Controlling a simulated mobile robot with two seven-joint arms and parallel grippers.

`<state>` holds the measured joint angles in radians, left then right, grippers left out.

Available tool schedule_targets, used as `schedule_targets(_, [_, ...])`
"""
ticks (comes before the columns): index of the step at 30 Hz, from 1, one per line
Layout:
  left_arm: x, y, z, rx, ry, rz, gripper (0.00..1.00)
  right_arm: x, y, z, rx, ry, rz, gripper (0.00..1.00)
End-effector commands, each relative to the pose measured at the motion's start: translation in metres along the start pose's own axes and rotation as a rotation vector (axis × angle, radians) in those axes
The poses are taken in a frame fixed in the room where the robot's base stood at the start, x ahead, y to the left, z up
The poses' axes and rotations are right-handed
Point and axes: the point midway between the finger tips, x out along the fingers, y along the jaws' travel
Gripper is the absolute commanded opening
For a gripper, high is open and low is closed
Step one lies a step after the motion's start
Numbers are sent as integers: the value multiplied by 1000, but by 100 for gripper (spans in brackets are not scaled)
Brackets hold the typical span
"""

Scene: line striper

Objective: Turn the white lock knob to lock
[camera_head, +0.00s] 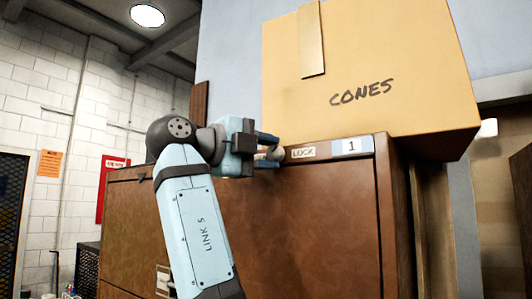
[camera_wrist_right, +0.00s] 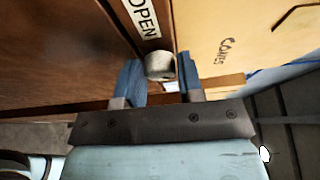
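My right gripper (camera_head: 268,147) is at the knob, coming from the left. In the right wrist view the knob (camera_wrist_right: 160,66) sits between the two blue fingertips (camera_wrist_right: 160,75), with very little room at each side. The fingers are apart, and I see no clear grip on the knob. An OPEN label (camera_wrist_right: 143,17) shows beyond the knob there. The gripper hides the rail left of the knob in the head view. My left gripper is out of view.
A cardboard box (camera_head: 370,75) marked CONES stands on the brown cabinet (camera_head: 300,225), just above and behind the knob. A label with the number 1 (camera_head: 352,146) is on the rail at the right. A red sign (camera_head: 110,185) hangs on the brick wall at the left.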

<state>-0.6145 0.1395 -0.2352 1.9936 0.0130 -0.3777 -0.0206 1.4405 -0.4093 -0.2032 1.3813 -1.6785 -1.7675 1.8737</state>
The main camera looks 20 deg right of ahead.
Motion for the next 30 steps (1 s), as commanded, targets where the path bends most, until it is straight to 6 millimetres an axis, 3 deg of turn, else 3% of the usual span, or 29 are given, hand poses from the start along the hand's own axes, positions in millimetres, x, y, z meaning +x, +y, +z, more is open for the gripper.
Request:
schedule_targets(1, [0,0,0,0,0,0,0,0,0,0,0,0,0,47])
schedule_targets(3, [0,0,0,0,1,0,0,0,0,0,0,0,0,57])
schedule_targets(12, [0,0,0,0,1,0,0,-4,0,0,0,0,-2,57])
schedule_targets(24, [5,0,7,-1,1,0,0,-63,0,0,1,0,-2,57])
schedule_targets(30, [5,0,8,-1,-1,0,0,-75,0,0,0,1,-1,57])
